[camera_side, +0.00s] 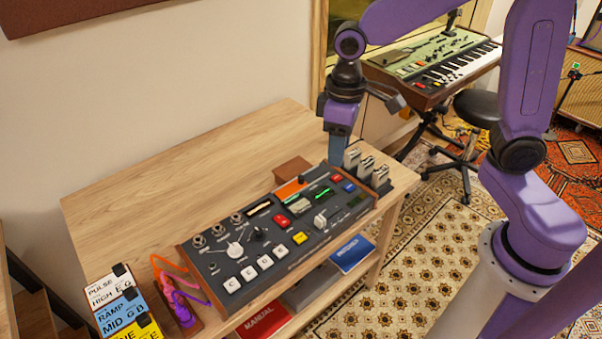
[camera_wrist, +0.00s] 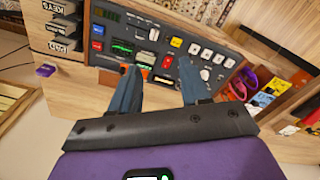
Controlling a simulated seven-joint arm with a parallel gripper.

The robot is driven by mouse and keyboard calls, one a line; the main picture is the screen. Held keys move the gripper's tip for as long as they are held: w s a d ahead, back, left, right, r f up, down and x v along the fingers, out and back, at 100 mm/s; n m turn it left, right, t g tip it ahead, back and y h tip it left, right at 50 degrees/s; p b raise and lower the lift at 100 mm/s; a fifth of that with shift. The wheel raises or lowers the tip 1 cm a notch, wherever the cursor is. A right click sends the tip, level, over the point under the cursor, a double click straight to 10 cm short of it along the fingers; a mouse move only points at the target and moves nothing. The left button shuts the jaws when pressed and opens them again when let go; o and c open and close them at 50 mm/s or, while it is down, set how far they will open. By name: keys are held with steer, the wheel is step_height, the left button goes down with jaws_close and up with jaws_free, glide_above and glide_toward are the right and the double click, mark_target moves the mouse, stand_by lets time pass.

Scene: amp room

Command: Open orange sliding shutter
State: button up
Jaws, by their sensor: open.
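A dark control console (camera_side: 225,262) with wooden end cheeks lies on the wooden table. My gripper (camera_side: 335,158) points down above the back right part of the console, right of the shutter. In the wrist view its two fingers (camera_wrist: 159,66) are apart with nothing held between them.
White-labelled cartridges (camera_side: 366,165) stand in a rack at the console's right end, close to my gripper. A brown block (camera_side: 293,168) sits behind the console. Coloured cables (camera_side: 176,285) and labelled cards (camera_side: 122,305) are at the left. The table's back left is clear.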

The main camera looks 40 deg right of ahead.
steer(key=w+d+f+m, duration=0.1)
steer(key=w+f+m, duration=0.15)
steer(key=w, duration=0.75)
steer(key=m, duration=0.4)
glide_above(301, 176)
step_height(301, 176, down, 4)
step_height(301, 176, down, 17)
steer(key=shift+s+f, duration=0.1)
jaws_close()
